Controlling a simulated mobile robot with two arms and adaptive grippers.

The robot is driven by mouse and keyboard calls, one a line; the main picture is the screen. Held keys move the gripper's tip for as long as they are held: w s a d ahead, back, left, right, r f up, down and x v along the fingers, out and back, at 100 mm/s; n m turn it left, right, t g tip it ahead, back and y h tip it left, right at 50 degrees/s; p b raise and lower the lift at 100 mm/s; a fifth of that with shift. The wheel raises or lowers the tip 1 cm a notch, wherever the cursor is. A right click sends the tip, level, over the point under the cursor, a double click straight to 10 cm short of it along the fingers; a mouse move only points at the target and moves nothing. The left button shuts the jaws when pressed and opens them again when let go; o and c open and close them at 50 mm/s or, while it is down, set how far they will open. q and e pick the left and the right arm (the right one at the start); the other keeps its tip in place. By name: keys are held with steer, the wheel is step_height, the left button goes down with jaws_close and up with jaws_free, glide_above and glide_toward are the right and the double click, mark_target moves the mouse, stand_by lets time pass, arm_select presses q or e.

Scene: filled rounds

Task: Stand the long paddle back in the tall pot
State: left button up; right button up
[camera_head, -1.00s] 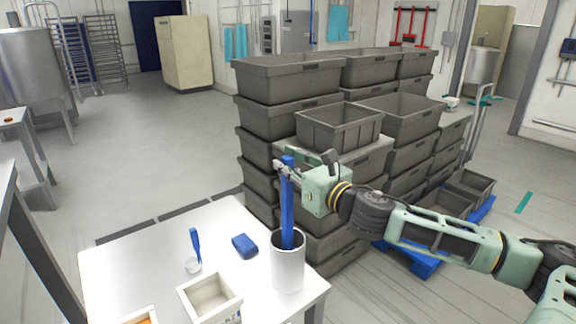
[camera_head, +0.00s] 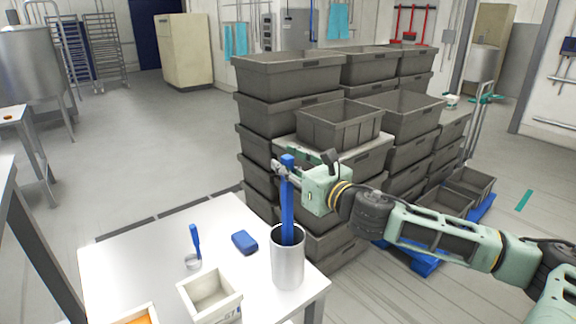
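The long blue paddle (camera_head: 287,205) stands nearly upright with its lower end inside the tall grey pot (camera_head: 288,262). The pot stands on the white table near its right edge. My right gripper (camera_head: 283,172) is at the upper part of the paddle, its fingers around the shaft just below the top. The fingers look closed on it, though the paddle partly hides them. The bottom of the paddle is hidden inside the pot. My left gripper is not in view.
On the white table (camera_head: 150,250) are a blue block (camera_head: 244,242), a small blue-handled scoop (camera_head: 195,244), a cream open box (camera_head: 209,296) and another box at the front edge. Stacked grey crates (camera_head: 290,80) stand close behind my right gripper.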

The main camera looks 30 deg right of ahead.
steer(key=shift+o, duration=0.9)
steer(key=shift+f, duration=0.1)
steer(key=shift+s, duration=0.1)
steer(key=shift+s+d+f, duration=0.15)
steer(key=shift+s+d, duration=0.05)
steer(key=shift+s, duration=0.5)
steer(key=s, duration=1)
steer(key=shift+s+d+r, duration=0.2)
steer(key=shift+d, duration=0.05)
